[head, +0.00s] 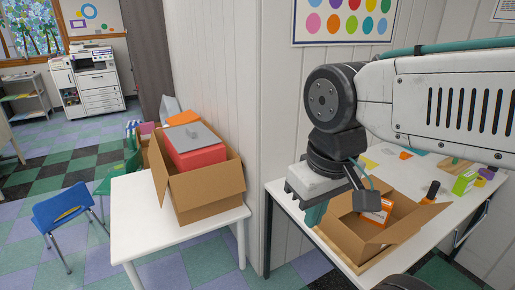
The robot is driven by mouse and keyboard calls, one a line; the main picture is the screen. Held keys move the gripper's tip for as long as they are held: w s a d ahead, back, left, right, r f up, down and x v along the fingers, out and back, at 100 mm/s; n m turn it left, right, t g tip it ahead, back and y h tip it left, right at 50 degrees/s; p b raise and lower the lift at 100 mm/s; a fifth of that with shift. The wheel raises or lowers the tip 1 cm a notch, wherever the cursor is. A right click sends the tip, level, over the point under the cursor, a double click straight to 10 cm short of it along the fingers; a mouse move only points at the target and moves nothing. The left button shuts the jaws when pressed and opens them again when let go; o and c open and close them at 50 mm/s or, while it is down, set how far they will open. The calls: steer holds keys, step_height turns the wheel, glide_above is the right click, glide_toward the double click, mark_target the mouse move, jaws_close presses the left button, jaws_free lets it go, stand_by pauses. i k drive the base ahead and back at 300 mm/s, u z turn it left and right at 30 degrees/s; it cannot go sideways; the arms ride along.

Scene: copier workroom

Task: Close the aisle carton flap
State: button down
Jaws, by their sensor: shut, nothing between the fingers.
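An open cardboard carton (372,246) stands on the right-hand white table, with its flaps spread and an orange-and-white box (376,211) inside. A second open carton (208,190) stands on the left-hand white table, holding a red box with a grey top (190,140). I cannot tell from the picture alone which is the aisle carton. My gripper (315,216) points down at the left side of the right-hand carton. It is shut and empty. It hides part of that carton's left side, and I cannot tell whether it touches the cardboard.
A wall corner (262,120) separates the two tables. The right-hand table (415,180) also holds a dark-topped bottle, a green item and papers. A blue chair (63,212) stands left of the left-hand table (142,212). A copier (92,82) is far back. Floor at left is mostly open.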

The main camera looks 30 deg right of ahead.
mark_target(398, 232)
steer(key=z, duration=1.6)
steer(key=k, duration=0.5)
steer(key=u, duration=1.2)
steer(key=i, duration=0.35)
steer(key=z, duration=1.4)
